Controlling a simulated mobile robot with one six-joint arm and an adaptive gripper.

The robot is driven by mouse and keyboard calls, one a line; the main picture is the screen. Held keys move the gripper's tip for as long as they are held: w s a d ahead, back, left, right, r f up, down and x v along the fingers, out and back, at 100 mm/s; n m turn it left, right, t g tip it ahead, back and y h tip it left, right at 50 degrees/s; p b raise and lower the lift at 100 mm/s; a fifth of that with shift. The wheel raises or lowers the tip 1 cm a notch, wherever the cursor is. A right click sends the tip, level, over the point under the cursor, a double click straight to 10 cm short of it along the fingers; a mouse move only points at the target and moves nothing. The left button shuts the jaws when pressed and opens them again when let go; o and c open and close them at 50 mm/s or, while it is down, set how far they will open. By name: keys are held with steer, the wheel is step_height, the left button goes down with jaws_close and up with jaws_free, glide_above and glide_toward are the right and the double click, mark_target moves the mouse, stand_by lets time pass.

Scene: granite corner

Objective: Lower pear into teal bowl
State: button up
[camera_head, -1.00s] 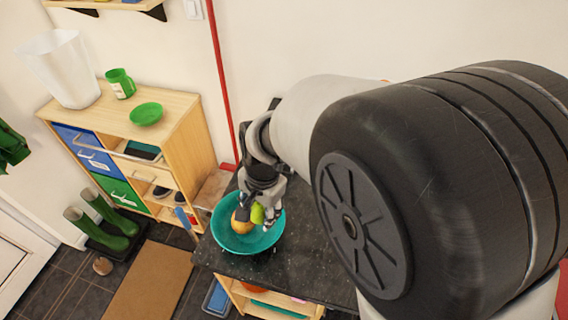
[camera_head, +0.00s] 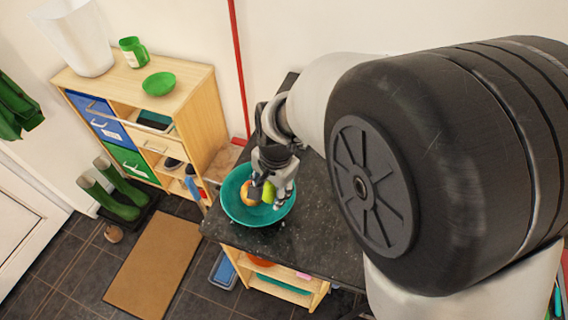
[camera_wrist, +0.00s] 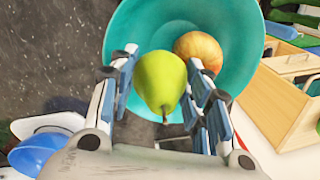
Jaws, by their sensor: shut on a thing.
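The green pear (camera_wrist: 161,82) is held between the two fingers of my gripper (camera_wrist: 164,78), stem end towards the wrist camera. In the head view the pear (camera_head: 268,192) shows over the right part of the teal bowl (camera_head: 229,203), with my gripper (camera_head: 267,186) above the bowl. Whether the pear touches the bowl's inside, I cannot tell. The teal bowl also shows in the wrist view (camera_wrist: 128,28), behind the fingers. A yellow-orange round fruit (camera_wrist: 197,50) lies in the bowl beside the pear; my right finger partly covers it.
The bowl stands on a dark speckled counter (camera_head: 318,215), clear to its right. A red pipe (camera_head: 238,60) runs up the wall.

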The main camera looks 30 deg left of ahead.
steer(key=shift+f, duration=0.3)
stand_by(0.5)
steer(key=o, duration=1.2)
